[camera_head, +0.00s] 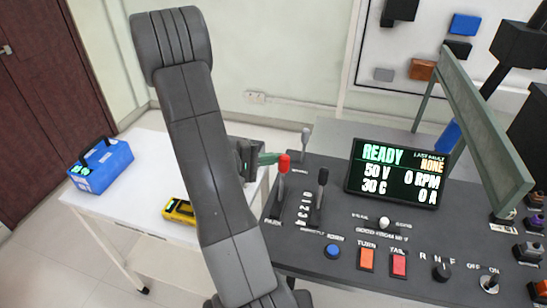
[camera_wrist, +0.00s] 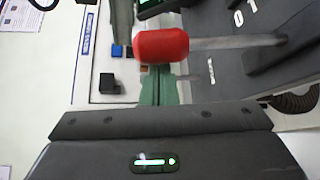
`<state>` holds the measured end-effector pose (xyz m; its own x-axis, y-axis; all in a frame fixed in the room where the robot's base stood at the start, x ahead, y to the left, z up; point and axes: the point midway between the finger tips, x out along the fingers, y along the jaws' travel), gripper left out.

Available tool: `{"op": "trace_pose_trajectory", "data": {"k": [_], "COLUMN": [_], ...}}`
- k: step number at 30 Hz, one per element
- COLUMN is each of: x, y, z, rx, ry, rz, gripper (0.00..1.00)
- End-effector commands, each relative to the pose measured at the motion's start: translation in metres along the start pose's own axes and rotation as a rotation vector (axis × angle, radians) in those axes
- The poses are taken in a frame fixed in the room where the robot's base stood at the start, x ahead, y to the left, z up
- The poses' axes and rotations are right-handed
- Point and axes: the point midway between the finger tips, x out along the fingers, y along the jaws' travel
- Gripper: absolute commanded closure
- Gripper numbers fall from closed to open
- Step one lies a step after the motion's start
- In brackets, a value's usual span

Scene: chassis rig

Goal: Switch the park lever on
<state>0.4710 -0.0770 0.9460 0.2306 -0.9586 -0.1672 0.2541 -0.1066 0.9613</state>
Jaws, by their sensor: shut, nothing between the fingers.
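A lever with a red knob (camera_head: 283,163) and a pale shaft stands at the left end of the dark console (camera_head: 330,262). My gripper (camera_head: 270,158), with green fingers, is shut and empty, close to the left of the knob. In the wrist view the green fingers (camera_wrist: 159,88) are partly hidden by the knob; I cannot tell whether they touch.
A black-knobbed lever (camera_head: 322,178) and a grey lever (camera_head: 305,137) stand close by. A display (camera_head: 398,173) reads READY, with a green-framed panel (camera_head: 475,125) to its right. A white table (camera_head: 125,205) at left holds a blue case (camera_head: 100,165) and a yellow meter (camera_head: 180,210).

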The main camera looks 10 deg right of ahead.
Motion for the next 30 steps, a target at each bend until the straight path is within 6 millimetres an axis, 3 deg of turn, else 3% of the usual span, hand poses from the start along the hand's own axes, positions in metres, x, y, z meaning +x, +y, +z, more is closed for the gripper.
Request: {"op": "trace_pose_trajectory", "data": {"k": [30], "x": [-0.015], "y": [-0.007], "z": [0.02], "rx": [0.163], "ry": [0.001], "rz": [0.124], "gripper": [1.0]}}
